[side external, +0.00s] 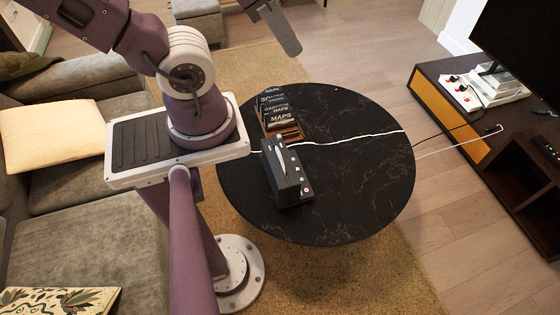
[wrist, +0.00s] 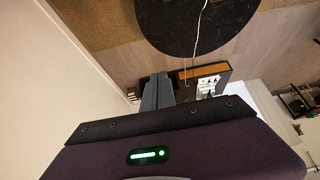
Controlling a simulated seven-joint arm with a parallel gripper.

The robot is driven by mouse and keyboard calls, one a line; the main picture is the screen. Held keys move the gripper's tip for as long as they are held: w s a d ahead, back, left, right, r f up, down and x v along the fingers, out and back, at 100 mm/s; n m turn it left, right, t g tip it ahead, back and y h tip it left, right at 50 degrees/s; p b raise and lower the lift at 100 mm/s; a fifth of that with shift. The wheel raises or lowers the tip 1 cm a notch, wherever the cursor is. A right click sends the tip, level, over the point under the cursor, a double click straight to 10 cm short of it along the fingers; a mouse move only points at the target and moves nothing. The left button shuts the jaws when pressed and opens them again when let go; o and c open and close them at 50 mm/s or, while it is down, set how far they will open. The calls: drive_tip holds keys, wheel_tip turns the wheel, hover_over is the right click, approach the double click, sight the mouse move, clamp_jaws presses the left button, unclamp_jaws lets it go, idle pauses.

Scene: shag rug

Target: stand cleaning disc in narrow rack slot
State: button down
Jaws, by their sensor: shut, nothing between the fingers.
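A small brown rack (side external: 290,133) stands on the round black table, left of its middle. It holds several dark upright cases (side external: 283,113) with lettering such as MAPS. In front of it stands a black box (side external: 290,187) with small markings on its side. A thin silvery piece (side external: 278,151) stands up at its top; I cannot tell whether this is the cleaning disc. The narrow slot is too small to make out. My gripper (side external: 293,51) is high above and behind the table, apart from everything. In the wrist view its grey fingers (wrist: 158,77) are together and empty.
The round table (side external: 365,190) is mostly clear at right and front. A white cable (side external: 350,138) crosses it beside the box. A sofa (side external: 100,220) is at left. A TV bench (side external: 470,125) with a white device (side external: 462,92) is at right.

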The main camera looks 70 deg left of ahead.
drive_tip(key=c, duration=1.6)
unclamp_jaws()
drive_tip(key=shift+o, duration=0.2)
